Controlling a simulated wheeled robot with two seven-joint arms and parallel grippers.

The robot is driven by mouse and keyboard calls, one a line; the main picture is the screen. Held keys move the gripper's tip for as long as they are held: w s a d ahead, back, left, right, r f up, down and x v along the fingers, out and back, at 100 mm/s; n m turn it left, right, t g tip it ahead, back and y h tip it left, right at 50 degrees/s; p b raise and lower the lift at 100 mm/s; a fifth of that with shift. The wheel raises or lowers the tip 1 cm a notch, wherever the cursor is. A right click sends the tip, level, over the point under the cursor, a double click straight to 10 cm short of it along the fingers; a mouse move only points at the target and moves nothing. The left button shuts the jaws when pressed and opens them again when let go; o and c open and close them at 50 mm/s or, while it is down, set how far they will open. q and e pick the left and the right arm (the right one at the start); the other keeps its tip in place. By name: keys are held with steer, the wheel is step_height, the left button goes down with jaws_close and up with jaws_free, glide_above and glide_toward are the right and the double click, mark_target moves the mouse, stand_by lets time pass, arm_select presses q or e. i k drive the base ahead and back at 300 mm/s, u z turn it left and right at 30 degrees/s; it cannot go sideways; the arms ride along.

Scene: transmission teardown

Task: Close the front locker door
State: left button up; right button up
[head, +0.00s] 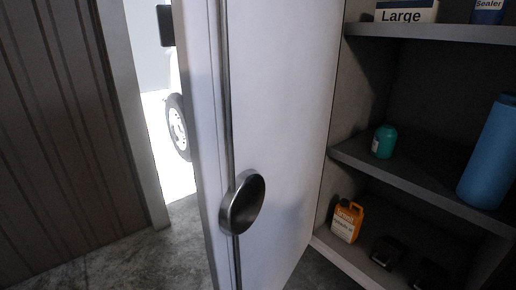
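The locker door (282,105) is white and stands open, swung out toward me, with its edge facing me in the middle of the head view. A round dark metal knob (243,202) sits on the door near its free edge. The open locker shows to the right of the door, with its shelves (433,187) exposed. Neither of my grippers is in the head view, and nothing is seen touching the door or the knob.
The shelves hold a blue cylinder (489,152), a small green bottle (384,141), an orange jug (347,220) and a box marked "Large" (406,12). A dark ribbed wall (55,130) stands at left. Bare concrete floor (120,264) lies left of the door. A vehicle wheel (178,126) shows through a bright opening.

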mark_target(257, 77)
steer(key=k, duration=0.5)
steer(key=u, duration=1.55)
steer(key=i, duration=2)
steer(key=z, duration=3.45)
steer(key=i, duration=0.5)
